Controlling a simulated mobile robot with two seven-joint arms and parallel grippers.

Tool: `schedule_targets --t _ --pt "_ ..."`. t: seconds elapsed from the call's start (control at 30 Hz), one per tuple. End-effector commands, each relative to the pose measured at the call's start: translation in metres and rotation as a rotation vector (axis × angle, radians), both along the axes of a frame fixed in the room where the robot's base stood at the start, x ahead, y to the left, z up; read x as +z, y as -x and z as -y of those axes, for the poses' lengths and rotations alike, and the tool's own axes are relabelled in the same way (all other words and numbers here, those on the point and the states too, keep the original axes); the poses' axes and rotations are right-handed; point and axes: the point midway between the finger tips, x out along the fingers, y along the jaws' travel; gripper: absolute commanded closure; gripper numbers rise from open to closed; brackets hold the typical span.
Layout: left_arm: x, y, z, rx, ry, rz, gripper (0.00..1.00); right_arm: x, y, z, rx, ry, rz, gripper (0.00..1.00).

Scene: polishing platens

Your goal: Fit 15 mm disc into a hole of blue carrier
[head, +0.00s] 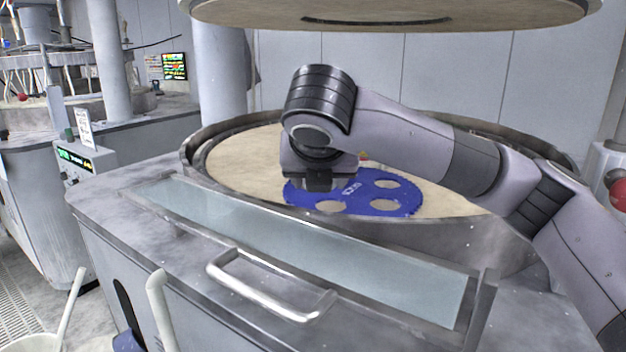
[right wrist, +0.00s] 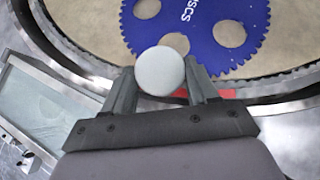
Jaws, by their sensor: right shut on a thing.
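The blue carrier (head: 376,208) is a toothed disc with several round holes, lying flat on the beige platen (head: 245,170). The carrier also shows at the top of the right wrist view (right wrist: 205,62). My right gripper (head: 320,186) is over the carrier's left part in the head view and hides some of it. In the right wrist view my right gripper (right wrist: 160,88) is shut on a pale grey round disc (right wrist: 160,70), held between the fingertips. The disc overlaps the carrier in that view; its height above it I cannot tell. My left gripper is not in view.
A dark rim (head: 190,150) surrounds the platen. A large upper plate (head: 395,14) hangs above. A glass-topped panel (head: 300,248) and a metal handle (head: 270,287) are at the front. A grey column (head: 220,75) stands behind on the left.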

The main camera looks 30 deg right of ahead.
Motion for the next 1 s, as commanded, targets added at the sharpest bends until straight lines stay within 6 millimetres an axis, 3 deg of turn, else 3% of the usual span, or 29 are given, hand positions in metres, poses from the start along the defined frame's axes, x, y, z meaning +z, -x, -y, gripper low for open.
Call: schedule_targets --t 0.4,0.6,1.0 --pt "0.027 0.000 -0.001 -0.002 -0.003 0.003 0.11 0.003 -0.030 0.031 -0.003 0.001 -0.001 0.73" --pt "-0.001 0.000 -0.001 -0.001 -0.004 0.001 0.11 -0.021 -0.039 0.039 -0.001 0.001 0.000 0.73" --pt "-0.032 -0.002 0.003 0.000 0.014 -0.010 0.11 -0.054 -0.051 0.051 0.000 0.001 0.002 0.73"
